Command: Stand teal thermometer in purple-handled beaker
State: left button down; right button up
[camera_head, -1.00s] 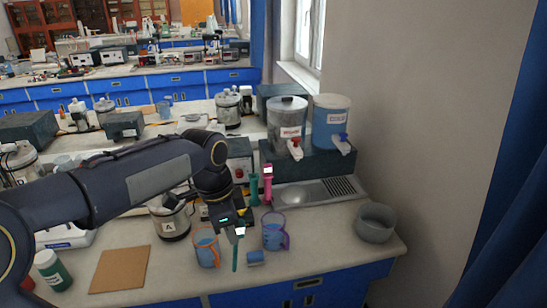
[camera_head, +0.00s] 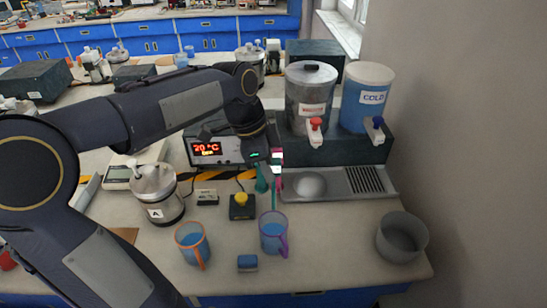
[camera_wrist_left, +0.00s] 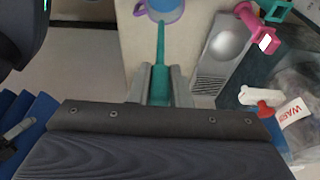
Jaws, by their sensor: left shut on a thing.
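My left gripper (camera_head: 270,168) is in front of the dispenser stand, above and behind the purple-handled beaker (camera_head: 273,234) in the head view. In the left wrist view, its two fingers (camera_wrist_left: 160,78) are shut on the teal thermometer (camera_wrist_left: 160,52). The thin end of the thermometer points away from the fingers and overlaps the beaker (camera_wrist_left: 168,12) in that picture. I cannot tell whether it is inside the rim or only above it. The beaker stands upright on the bench, with blue contents. My right gripper is not in view.
An orange-handled beaker (camera_head: 193,244) stands left of the purple one, with a small blue block (camera_head: 247,263) in front. A grey bowl (camera_head: 401,238) is at right; bench between is clear.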

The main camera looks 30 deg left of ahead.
pick_arm(q)
notch_tip(320, 180, down, 13)
jog(key=b, duration=1)
dwell(0.5)
jog(key=c, duration=1.3)
grip_release()
jog(key=shift+o, duration=0.2)
jog(key=v, duration=0.8)
jog(key=shift+d, duration=0.1)
